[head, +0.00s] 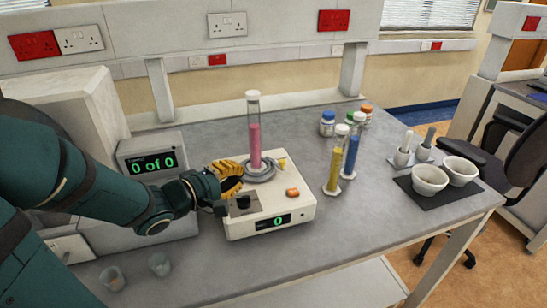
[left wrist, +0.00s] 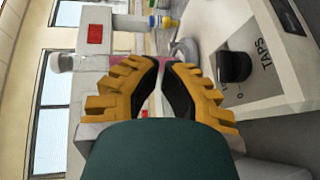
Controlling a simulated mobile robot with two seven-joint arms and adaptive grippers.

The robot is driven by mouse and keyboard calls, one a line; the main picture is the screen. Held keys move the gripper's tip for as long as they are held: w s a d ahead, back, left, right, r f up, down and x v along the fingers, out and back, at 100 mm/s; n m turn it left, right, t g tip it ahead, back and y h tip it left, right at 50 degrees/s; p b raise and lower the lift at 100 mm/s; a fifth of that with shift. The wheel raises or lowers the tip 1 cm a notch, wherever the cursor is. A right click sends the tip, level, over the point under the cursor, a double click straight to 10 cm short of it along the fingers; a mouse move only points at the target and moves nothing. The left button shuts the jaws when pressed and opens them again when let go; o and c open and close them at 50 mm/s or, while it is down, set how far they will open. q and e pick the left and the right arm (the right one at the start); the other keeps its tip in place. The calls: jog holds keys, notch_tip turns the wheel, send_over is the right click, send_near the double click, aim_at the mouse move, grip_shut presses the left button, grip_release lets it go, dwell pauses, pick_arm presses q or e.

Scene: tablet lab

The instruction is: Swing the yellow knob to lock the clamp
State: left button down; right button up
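The small yellow knob (head: 282,163) shows in the head view at the right edge of the grey clamp ring (head: 259,174) on the white tapping machine (head: 270,205). A clear cylinder of pink powder (head: 255,142) stands upright in the ring. My left gripper (head: 232,178) is left of the ring and the knob, above the machine's left side. In the left wrist view its yellow fingers (left wrist: 161,68) come close together at the tips with nothing visible held between them. I cannot clearly pick out the yellow knob in the wrist view. My right gripper is not in view.
A black dial (head: 243,203) and an orange button (head: 292,193) sit on the machine. Tubes of yellow (head: 334,168) and blue powder (head: 352,155) stand to its right. Mortars (head: 430,178) rest on a black mat farther right. The front right of the bench is clear.

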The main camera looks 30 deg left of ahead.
pick_arm(q)
jog(key=p+x, duration=0.3)
jog(key=p, duration=0.1)
jog(key=shift+w+r, duration=0.15)
jog(key=shift+w, duration=0.05)
jog(key=shift+w+d+p, duration=0.15)
jog(key=shift+w+p, duration=0.2)
jog(key=shift+p, duration=0.25)
jog(key=b+x, duration=0.1)
jog(key=x, duration=0.1)
jog(key=b+x, duration=0.1)
jog(key=x, duration=0.4)
jog(key=shift+w+f+b, duration=0.15)
jog(key=shift+f+b, duration=0.25)
jog(key=shift+f, duration=0.05)
jog(key=shift+w+d, duration=0.15)
jog(key=shift+w, duration=0.55)
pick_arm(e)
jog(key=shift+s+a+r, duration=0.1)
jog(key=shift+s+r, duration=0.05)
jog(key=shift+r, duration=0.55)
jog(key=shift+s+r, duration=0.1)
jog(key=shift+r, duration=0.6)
